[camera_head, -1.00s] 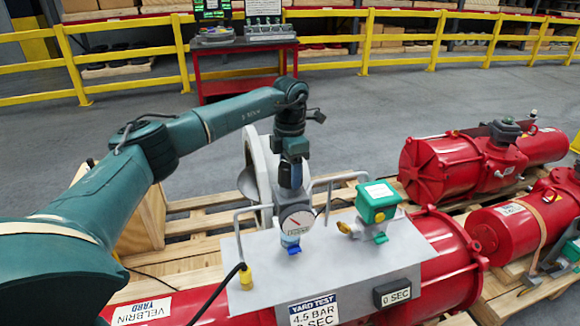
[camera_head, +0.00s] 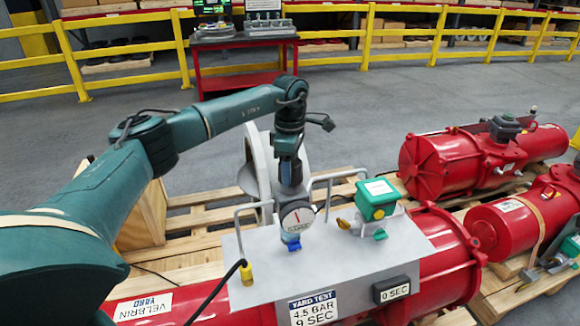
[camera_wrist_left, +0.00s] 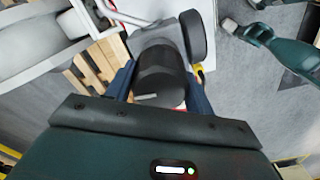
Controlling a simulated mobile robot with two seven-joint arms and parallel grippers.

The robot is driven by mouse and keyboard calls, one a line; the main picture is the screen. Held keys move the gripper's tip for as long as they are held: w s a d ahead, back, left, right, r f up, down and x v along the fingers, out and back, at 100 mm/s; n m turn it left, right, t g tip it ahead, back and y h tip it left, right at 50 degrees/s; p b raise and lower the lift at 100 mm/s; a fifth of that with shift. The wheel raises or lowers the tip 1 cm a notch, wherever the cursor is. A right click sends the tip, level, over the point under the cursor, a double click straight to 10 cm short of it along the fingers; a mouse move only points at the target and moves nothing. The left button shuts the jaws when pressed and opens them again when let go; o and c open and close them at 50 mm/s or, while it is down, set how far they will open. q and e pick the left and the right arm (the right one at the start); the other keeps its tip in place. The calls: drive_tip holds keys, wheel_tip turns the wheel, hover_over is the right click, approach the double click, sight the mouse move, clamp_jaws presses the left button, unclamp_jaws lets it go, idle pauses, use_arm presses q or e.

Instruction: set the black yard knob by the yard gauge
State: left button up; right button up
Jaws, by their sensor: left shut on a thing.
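The black yard knob (camera_wrist_left: 160,70) sits between the blue fingers of my left gripper (camera_wrist_left: 158,98) in the left wrist view. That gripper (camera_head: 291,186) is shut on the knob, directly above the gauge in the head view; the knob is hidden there. The yard test label (camera_head: 314,308) reads 4.5 BAR, 9 SEC. My right gripper is not visible.
A grey plate (camera_head: 262,275) carries the gauge, a green-and-grey box (camera_head: 377,199), and a small display reading 0 SEC (camera_head: 394,291). Metal hoop handles (camera_head: 334,178) stand close beside my gripper. Red actuators (camera_head: 440,165) lie on pallets to the right. A black cable crosses the front.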

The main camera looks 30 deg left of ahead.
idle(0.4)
use_arm(q)
drive_tip(key=o, duration=1)
drive_tip(key=shift+r, duration=0.1)
wheel_tip(320, 180, up, 13)
drive_tip(key=shift+b, duration=0.75)
